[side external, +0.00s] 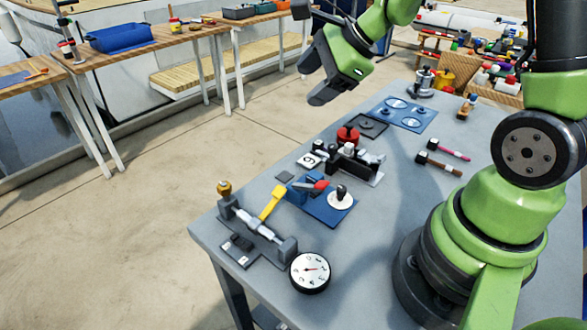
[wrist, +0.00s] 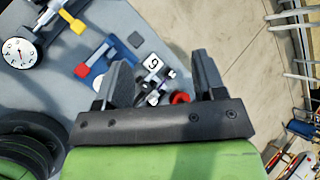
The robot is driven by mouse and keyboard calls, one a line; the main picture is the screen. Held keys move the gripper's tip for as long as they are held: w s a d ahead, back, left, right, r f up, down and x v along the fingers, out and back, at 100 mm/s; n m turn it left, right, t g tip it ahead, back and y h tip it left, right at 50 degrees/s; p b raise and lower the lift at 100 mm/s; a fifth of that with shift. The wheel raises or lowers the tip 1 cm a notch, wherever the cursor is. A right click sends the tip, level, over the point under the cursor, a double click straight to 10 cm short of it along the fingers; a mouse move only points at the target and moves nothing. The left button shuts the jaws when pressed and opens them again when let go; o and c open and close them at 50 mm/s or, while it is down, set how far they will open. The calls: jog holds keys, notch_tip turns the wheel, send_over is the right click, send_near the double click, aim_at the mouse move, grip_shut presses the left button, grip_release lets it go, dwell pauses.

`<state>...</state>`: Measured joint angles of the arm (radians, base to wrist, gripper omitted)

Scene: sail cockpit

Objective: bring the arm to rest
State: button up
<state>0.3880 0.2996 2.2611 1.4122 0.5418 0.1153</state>
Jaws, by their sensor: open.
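My gripper (side external: 311,78) is raised beyond the far long edge of the grey table in the side external view, above the height of the devices. In the wrist view my gripper (wrist: 163,82) shows two dark fingers spread wide apart with nothing between them in their grasp. Through the gap, lower down, a numbered white tile (wrist: 153,64) and a red knob (wrist: 180,98) are seen. My gripper touches nothing.
The grey table (side external: 225,240) holds a dial gauge (side external: 310,271), a yellow-handled lever (side external: 272,204), a blue plate with a white disc (side external: 340,199), a red knob (side external: 348,136), a blue panel (side external: 415,118) and two handled tools (side external: 440,165). Wooden benches (side external: 185,38) stand across open floor.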

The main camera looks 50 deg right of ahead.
jog(key=s+a+r+n+y, duration=0.1)
jog(key=s+a+r+n, duration=0.65)
jog(key=n, duration=0.25)
jog(key=s+r+n+h, duration=0.2)
jog(key=s+n, duration=0.7)
jog(key=s, duration=0.1)
jog(key=shift+r, duration=0.35)
